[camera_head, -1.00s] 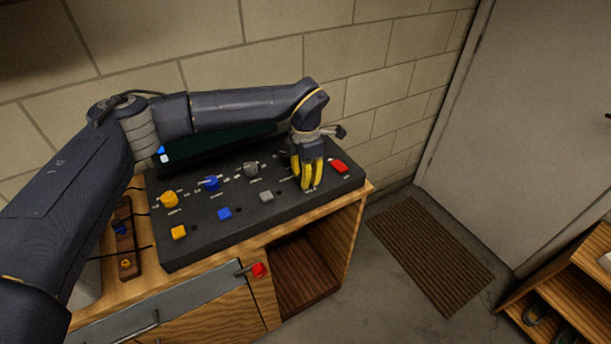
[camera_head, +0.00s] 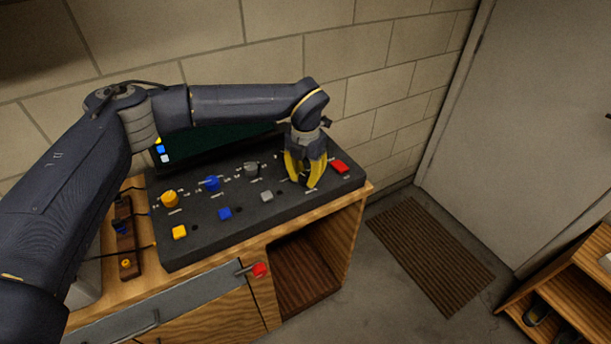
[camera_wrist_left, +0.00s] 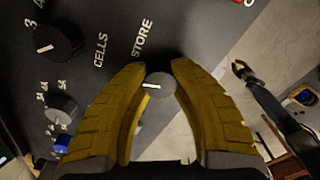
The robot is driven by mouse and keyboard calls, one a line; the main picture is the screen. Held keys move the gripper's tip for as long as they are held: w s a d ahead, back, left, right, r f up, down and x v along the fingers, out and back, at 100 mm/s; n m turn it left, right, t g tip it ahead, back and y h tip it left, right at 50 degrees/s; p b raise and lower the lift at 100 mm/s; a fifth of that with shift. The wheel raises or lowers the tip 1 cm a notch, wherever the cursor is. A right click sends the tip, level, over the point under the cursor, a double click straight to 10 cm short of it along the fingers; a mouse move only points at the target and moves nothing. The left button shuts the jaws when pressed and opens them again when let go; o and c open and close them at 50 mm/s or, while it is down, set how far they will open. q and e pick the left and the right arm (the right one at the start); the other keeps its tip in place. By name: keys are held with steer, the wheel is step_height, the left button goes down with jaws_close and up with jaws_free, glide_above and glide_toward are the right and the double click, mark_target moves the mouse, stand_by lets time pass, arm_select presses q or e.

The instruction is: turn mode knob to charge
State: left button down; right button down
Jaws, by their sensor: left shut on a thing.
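The mode knob is a small grey round knob (camera_wrist_left: 160,86) with a short white line on its face. In the left wrist view it sits between my left fingertips, by the printed word STORE. My left gripper (camera_head: 303,184) points down at the right part of the dark charger panel (camera_head: 190,252), its yellow fingers on either side of the knob. It is shut on the knob, as the left wrist view (camera_wrist_left: 158,72) also shows. The fingers hide much of the knob in the head view. My right gripper (camera_wrist_left: 241,70) seems to show small in the left wrist view, away from the panel; its jaws are unclear.
Orange (camera_head: 170,199), blue (camera_head: 211,184) and grey (camera_head: 251,170) knobs stand left of my gripper. A red button (camera_head: 339,166) is close on its right. Square buttons line the front. The wooden cabinet (camera_head: 341,240) carries the panel; a brick wall (camera_head: 380,70) is behind.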

mark_target(306, 175)
arm_select(q)
steer(key=shift+w+n, duration=0.1)
steer(key=shift+n, duration=0.3)
steer(key=c, duration=1)
jaws_free()
step_height(306, 175, up, 12)
steer(key=shift+d+f, duration=0.1)
stand_by(0.3)
